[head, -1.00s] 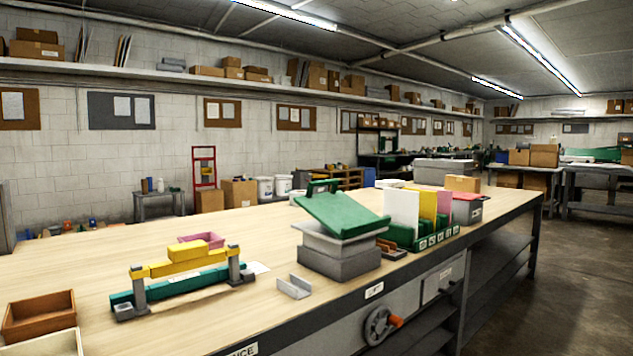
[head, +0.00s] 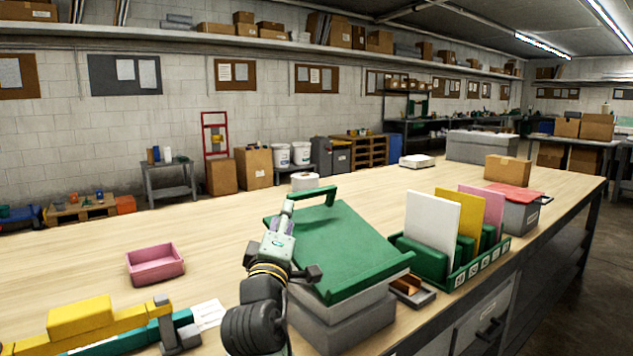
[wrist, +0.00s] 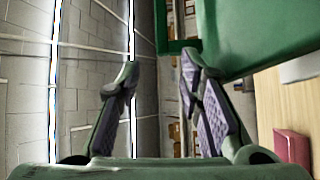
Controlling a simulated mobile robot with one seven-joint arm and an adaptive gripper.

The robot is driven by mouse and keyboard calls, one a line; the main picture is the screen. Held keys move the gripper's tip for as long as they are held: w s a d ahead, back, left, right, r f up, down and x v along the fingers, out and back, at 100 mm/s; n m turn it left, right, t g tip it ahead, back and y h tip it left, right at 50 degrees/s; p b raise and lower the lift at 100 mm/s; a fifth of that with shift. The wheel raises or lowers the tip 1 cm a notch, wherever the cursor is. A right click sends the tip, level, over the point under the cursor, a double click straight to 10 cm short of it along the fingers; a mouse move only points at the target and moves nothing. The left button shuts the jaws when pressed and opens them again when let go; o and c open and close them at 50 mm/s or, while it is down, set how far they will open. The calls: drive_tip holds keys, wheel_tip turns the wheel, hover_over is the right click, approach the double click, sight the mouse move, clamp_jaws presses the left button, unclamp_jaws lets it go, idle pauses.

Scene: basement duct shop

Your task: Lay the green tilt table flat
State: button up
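The green tilt table (head: 345,245) sits on a grey box base (head: 345,318) at the bench's front edge. Its plate is tilted, its handle side at the back left raised and the front right side lower. A green bar handle (head: 318,194) stands at the raised end. My gripper (head: 289,208) is at the plate's left side, close to the handle. In the wrist view my gripper (wrist: 157,78) is open with nothing between its fingers. The plate (wrist: 265,35) and part of the handle (wrist: 176,47) show beyond the right finger. I cannot tell whether anything touches.
A pink tray (head: 155,264) and a yellow fixture (head: 85,325) are to the left. The bench behind is largely clear.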

sight(312, 195)
drive_tip(key=d, duration=0.1)
drive_tip(key=w+d+h, duration=0.1)
drive_tip(key=d+g+h, duration=0.1)
drive_tip(key=shift+w+d+f, duration=0.25)
drive_tip(key=shift+w+d, duration=0.05)
drive_tip(key=shift+d, duration=0.1)
drive_tip(key=p+x, duration=0.3)
drive_tip(key=x, duration=0.6)
drive_tip(key=shift+w+r, duration=0.1)
drive_tip(key=shift+r, duration=0.05)
drive_tip(key=shift+w+d, duration=0.15)
drive_tip(key=shift+w, duration=0.4)
drive_tip(key=shift+c, duration=0.5)
clamp_jaws()
